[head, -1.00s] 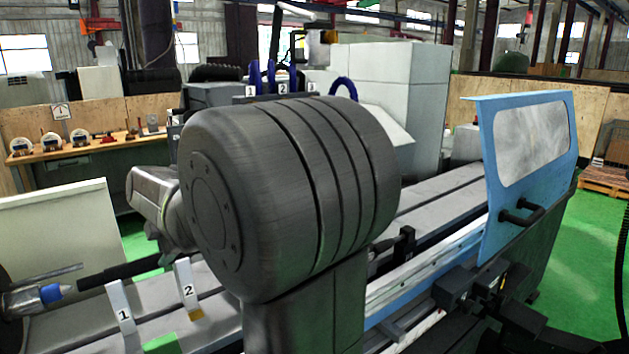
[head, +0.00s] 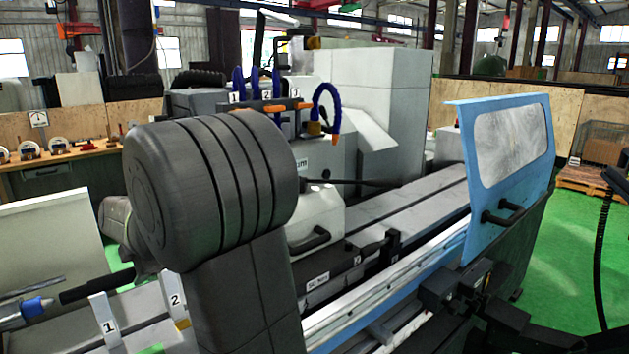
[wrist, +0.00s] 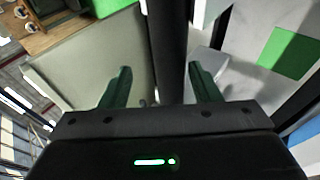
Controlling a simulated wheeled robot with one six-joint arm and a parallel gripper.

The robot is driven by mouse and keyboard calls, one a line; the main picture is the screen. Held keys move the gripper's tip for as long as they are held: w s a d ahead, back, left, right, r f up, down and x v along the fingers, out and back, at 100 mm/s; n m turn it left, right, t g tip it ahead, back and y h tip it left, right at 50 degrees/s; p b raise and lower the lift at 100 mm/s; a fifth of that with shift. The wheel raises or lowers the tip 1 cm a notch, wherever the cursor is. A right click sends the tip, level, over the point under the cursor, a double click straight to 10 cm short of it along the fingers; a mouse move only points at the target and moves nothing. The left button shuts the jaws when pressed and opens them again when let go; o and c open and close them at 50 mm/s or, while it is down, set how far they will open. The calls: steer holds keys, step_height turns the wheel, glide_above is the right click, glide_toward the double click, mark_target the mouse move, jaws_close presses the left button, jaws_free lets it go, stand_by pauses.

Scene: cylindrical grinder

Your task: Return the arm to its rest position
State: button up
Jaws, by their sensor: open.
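In the wrist view, my gripper (wrist: 162,85) has its two dark green fingers spread apart. A dark bar (wrist: 170,45) runs down the picture between and beyond them; I cannot tell how far it is from the fingers. Nothing is visibly pinched. In the head view, my arm's large dark joint and link fill the left centre, and my gripper cannot be made out there.
The grinder's blue door (head: 510,170) stands at the right. Blue hoses (head: 327,105) and a grey housing (head: 385,95) are behind my arm. Labelled posts (head: 103,318) and a black rod (head: 90,287) are at lower left.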

steer(key=shift+f+b, duration=0.65)
steer(key=shift+f, duration=0.05)
steer(key=shift+s+d+r, duration=0.1)
steer(key=shift+d+r, duration=0.15)
steer(key=p+v, duration=0.2)
steer(key=v, duration=1.1)
steer(key=b+x, duration=0.2)
steer(key=x, duration=1.2)
step_height(320, 180, up, 4)
steer(key=p, duration=0.4)
steer(key=shift+d+r, duration=0.1)
steer(key=shift+r, duration=0.1)
steer(key=shift+r+p, duration=0.4)
steer(key=shift+p, duration=0.05)
step_height(320, 180, up, 7)
steer(key=p, duration=0.3)
steer(key=shift+f, duration=0.2)
